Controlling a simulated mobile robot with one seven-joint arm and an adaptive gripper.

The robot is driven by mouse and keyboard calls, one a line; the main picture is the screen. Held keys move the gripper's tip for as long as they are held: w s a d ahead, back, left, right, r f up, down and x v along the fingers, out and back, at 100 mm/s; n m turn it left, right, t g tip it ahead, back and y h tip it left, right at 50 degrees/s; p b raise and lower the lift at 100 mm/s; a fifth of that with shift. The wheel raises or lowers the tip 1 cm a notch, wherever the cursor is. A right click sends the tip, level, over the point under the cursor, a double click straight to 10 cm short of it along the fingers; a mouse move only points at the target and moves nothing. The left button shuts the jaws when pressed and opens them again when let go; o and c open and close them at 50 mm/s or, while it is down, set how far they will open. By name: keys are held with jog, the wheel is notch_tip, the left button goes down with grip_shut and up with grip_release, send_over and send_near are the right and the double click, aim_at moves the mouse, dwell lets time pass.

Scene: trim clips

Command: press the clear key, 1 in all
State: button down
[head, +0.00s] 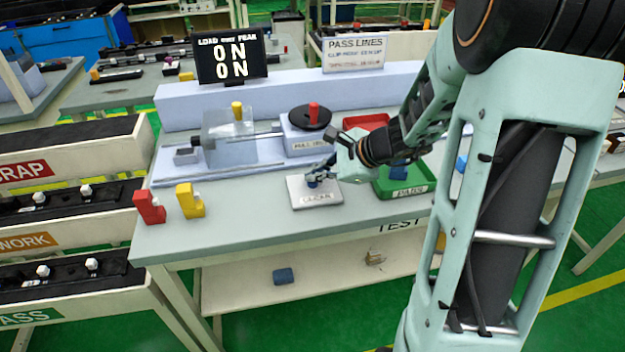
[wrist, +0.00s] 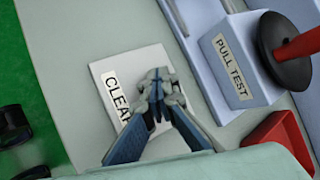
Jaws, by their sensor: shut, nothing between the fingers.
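The clear key is a pale square plate (head: 300,198) labelled CLEAR, lying on the grey test table. In the head view a dark blue piece shows at the fingertips over the plate. My gripper (head: 316,176) points down over the plate, its fingers shut and empty. In the wrist view the plate (wrist: 102,69) lies under the shut fingers (wrist: 157,88), which hide its middle and part of the label. I cannot tell whether the fingertips touch the key. The display (head: 231,58) reads LOAD over PEAK, with 0 N on both lines.
The pull test block (head: 308,143) with a red-handled dark knob stands behind the plate. A clear guard (head: 228,140) is at its left. A green tray (head: 420,187) and a red tray (head: 367,125) are at the right. Red (head: 148,207) and yellow (head: 188,201) pieces stand front left.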

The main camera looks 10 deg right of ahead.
aim_at(315, 183)
jog(key=shift+r+p, duration=0.55)
jog(key=shift+r, duration=0.3)
jog(key=shift+r, duration=0.1)
notch_tip(315, 183, up, 5)
jog(key=p, duration=0.4)
jog(key=shift+f, duration=0.2)
dwell(0.4)
